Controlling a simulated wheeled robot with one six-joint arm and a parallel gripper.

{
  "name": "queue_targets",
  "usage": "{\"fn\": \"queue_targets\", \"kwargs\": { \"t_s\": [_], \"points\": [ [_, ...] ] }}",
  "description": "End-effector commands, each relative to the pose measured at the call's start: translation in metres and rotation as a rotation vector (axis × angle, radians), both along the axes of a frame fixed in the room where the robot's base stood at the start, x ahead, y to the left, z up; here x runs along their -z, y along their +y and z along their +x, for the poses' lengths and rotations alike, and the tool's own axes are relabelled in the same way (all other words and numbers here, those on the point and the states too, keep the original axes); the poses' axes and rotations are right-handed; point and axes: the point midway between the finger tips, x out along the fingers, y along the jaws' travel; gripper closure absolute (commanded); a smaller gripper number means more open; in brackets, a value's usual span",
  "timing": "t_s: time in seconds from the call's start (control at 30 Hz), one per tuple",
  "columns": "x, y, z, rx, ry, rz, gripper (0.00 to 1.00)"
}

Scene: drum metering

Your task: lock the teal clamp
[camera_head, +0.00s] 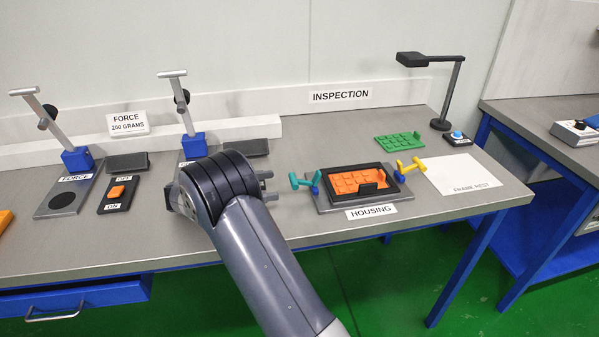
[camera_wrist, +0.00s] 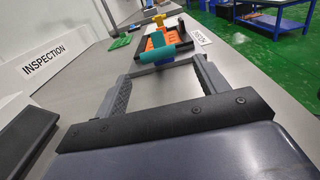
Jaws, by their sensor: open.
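The teal clamp (camera_head: 304,181) stands at the left edge of the housing (camera_head: 322,199), on a blue pivot, with its handle raised. The housing holds an orange gridded part (camera_head: 358,181) in a black frame. My gripper (camera_head: 268,186) is open and empty, just left of the teal clamp and apart from it. In the wrist view the teal clamp (camera_wrist: 153,51) lies just beyond the open fingers (camera_wrist: 156,74), whose tips appear close to it. A yellow clamp (camera_head: 411,168) stands at the housing's right side.
A green gridded part (camera_head: 397,140) lies behind the housing. A black lamp (camera_head: 450,90) and a blue button (camera_head: 457,135) stand at the back right. A white frame rest sheet (camera_head: 470,175) lies at right. Two lever presses (camera_head: 75,155) stand at left.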

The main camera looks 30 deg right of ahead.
Motion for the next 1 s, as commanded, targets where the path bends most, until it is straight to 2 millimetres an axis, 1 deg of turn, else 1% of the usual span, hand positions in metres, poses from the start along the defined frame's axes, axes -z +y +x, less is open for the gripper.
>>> {"fn": "queue_targets", "kwargs": {
  "t_s": [0.17,0.5,0.63,0.8,1.0],
  "points": [
    [0.000,-0.012,-0.004,0.002,0.002,0.001,0.31],
    [-0.001,-0.073,-0.021,0.003,0.000,0.000,0.31],
    [0.000,-0.090,-0.026,0.002,0.000,0.000,0.31],
    [0.000,-0.102,-0.030,0.001,0.000,0.000,0.31],
    [0.000,-0.104,-0.030,0.000,0.000,0.000,0.31]
  ]
}}
